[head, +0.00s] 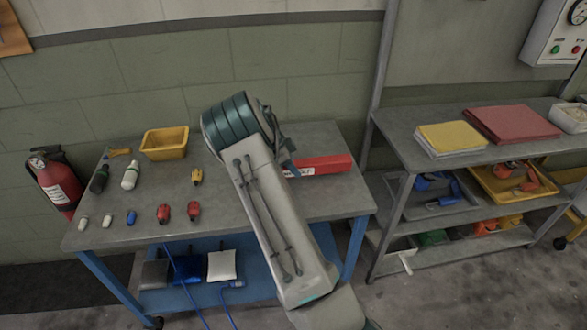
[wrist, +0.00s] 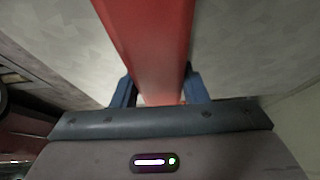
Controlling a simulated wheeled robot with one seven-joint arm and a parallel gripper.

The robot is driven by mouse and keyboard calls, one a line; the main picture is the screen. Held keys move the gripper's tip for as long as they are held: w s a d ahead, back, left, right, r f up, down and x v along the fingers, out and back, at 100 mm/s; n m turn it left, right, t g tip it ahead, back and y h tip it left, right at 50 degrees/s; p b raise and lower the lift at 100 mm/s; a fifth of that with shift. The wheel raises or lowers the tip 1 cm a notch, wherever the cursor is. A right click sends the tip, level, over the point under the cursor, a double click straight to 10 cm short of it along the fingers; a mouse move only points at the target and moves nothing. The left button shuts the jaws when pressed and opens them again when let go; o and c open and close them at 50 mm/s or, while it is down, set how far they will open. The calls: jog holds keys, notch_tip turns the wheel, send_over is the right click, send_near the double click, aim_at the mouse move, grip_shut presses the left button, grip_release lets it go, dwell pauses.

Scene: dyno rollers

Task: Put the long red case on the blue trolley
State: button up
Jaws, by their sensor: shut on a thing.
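The long red case (head: 322,165) shows in the head view at the right back of a grey-topped table, its left end hidden behind my arm. It has a white label on its side. In the wrist view the case (wrist: 150,40) runs up from between the blue fingers of my gripper (wrist: 160,95), which is shut on it. I cannot tell whether it rests on the top or is just above it. The table has blue legs and a blue lower shelf (head: 255,291); I cannot tell whether this is the blue trolley.
A yellow bin (head: 165,143), bottles and several small coloured items stand on the table's left half. A grey shelf rack (head: 400,150) with folders and trays stands close on the right. A fire extinguisher (head: 55,180) is at the left wall.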

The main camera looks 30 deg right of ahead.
jog(key=shift+f, duration=0.9)
jog(key=shift+f, duration=0.1)
jog(key=o, duration=1.3)
